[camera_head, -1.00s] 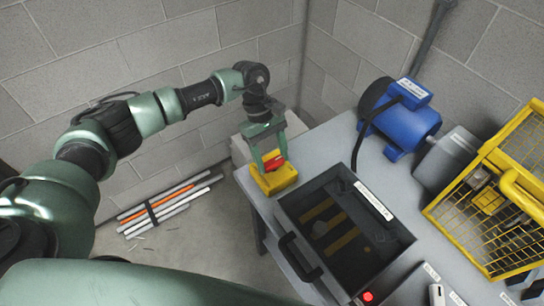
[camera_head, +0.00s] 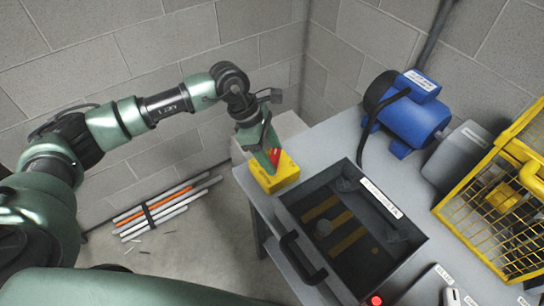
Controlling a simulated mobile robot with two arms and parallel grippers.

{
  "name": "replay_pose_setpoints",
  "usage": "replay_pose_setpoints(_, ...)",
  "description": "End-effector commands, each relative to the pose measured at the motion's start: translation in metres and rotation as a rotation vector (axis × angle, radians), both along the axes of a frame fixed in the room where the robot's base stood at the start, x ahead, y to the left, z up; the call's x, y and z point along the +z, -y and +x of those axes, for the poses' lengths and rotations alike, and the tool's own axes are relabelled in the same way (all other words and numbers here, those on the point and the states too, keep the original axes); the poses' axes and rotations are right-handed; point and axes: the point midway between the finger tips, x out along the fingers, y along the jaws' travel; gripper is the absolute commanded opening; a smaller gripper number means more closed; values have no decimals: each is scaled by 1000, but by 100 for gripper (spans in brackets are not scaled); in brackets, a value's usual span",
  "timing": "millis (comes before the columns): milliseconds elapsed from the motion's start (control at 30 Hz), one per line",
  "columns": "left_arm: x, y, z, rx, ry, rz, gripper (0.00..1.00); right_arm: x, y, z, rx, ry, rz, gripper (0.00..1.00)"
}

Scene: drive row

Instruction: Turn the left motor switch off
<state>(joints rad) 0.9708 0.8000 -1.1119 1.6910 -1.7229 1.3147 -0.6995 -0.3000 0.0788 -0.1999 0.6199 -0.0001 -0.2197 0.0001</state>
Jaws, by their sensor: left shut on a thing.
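A yellow switch box (camera_head: 279,178) with a red handle (camera_head: 274,155) sits on the left end of the grey bench (camera_head: 318,149). My left gripper (camera_head: 272,158) reaches down over the box and is shut on the red handle. Its fingers hide part of the handle, so its exact angle is hard to tell. A blue motor (camera_head: 412,117) stands behind the box to the right. My right gripper is out of view.
A dark case with a lid (camera_head: 372,250) and a black handle (camera_head: 301,258) takes up the bench front. A yellow mesh guard (camera_head: 495,200) stands at right. Rods (camera_head: 160,208) lie on the floor by the wall.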

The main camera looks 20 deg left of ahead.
Motion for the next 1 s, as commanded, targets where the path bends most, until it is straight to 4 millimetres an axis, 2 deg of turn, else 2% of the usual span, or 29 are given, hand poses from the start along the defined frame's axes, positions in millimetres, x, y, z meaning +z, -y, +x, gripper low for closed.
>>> replay_pose_setpoints(600,-2,2,-2,559,8,-4,20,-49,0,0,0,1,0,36)
replay_pose_setpoints(1000,1,3,-2,769,5,-4,20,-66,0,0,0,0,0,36)
